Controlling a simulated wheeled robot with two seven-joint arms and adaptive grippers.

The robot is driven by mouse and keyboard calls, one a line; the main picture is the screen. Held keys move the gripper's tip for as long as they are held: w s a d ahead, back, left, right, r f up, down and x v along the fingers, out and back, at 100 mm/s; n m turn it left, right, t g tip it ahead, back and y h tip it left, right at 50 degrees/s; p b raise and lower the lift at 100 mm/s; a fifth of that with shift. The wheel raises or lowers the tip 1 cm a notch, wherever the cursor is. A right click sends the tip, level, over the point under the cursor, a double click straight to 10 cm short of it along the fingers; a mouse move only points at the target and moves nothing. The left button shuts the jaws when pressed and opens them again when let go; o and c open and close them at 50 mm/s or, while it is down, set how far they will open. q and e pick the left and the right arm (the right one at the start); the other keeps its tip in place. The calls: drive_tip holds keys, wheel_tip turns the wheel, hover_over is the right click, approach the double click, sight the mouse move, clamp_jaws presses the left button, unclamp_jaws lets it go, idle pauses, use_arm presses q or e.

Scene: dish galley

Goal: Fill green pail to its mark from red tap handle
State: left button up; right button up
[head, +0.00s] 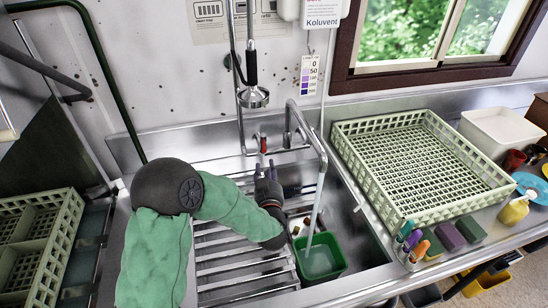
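The green pail (320,262) stands in the sink basin at the right end of the slatted rack. A pale stream of water (314,215) falls from the bent spout (306,130) into it. Liquid shows inside the pail, but I cannot make out the mark or the level against it. The red tap handle (263,145) is at the back of the sink, by the wall. My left gripper (265,168) is just in front of and below this handle, with its dark fingers pointing towards it and slightly apart. I cannot tell whether they touch it. My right gripper is not in view.
A spray head (253,97) hangs above the sink's back edge. A pale green dish crate (420,165) fills the right counter, with coloured pens and sponges (450,236) in front. Another crate (62,232) stands at the left. Slatted bars (235,262) cover the left basin.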

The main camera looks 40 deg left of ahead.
sight(263, 141)
use_arm(q)
drive_tip(key=p+x, duration=0.4)
drive_tip(key=x, duration=0.8)
drive_tip(key=shift+p, duration=0.4)
clamp_jaws()
